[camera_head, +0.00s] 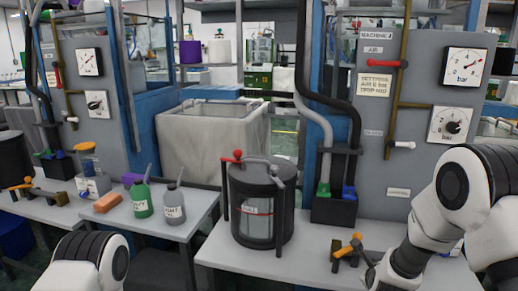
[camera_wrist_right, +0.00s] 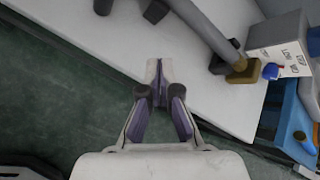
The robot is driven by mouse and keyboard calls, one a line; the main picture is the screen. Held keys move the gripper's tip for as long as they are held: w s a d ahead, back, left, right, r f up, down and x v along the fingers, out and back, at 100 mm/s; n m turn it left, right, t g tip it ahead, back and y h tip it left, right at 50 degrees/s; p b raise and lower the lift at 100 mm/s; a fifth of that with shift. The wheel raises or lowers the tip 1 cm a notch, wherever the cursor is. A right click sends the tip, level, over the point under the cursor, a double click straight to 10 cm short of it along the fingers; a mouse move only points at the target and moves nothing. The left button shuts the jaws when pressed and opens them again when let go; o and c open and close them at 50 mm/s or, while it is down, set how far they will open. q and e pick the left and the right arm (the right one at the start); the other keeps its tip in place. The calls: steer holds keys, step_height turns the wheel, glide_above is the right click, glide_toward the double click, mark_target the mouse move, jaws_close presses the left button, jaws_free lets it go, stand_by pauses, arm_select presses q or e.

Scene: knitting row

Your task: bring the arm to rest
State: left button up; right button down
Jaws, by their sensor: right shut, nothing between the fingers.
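My right arm comes in from the right in the head view, bent down over the front of the right-hand table. In the right wrist view my right gripper (camera_wrist_right: 158,92) is shut and empty, its fingertips together above the pale table's edge (camera_wrist_right: 110,42). A brass-ended grey fitting (camera_wrist_right: 243,70) lies on that table to the right of the fingertips, apart from them. Of my left arm only a white link with a dark joint shows at the lower left of the head view. My left gripper is outside both views.
A dark lidded pot (camera_head: 262,205) with a red knob stands on the right table (camera_head: 312,240). A brass valve with an orange handle (camera_head: 347,248) lies near my right arm. Green (camera_head: 142,200) and grey (camera_head: 174,205) bottles stand on the left table. Gauge panels (camera_head: 425,130) rise behind.

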steer(key=s+a+f+n+g+y, duration=0.15)
steer(key=s+f+n+g, duration=0.65)
steer(key=s+f, duration=1.45)
steer(key=s+a+r+n+g+y, duration=0.1)
steer(key=s+a+n, duration=0.2)
steer(key=s+n, duration=1.6)
step_height(320, 180, up, 14)
steer(key=w+n+p, duration=0.2)
steer(key=n+p, duration=0.1)
steer(key=p, duration=1)
steer(key=shift+f, duration=0.2)
steer(key=shift+w, duration=0.1)
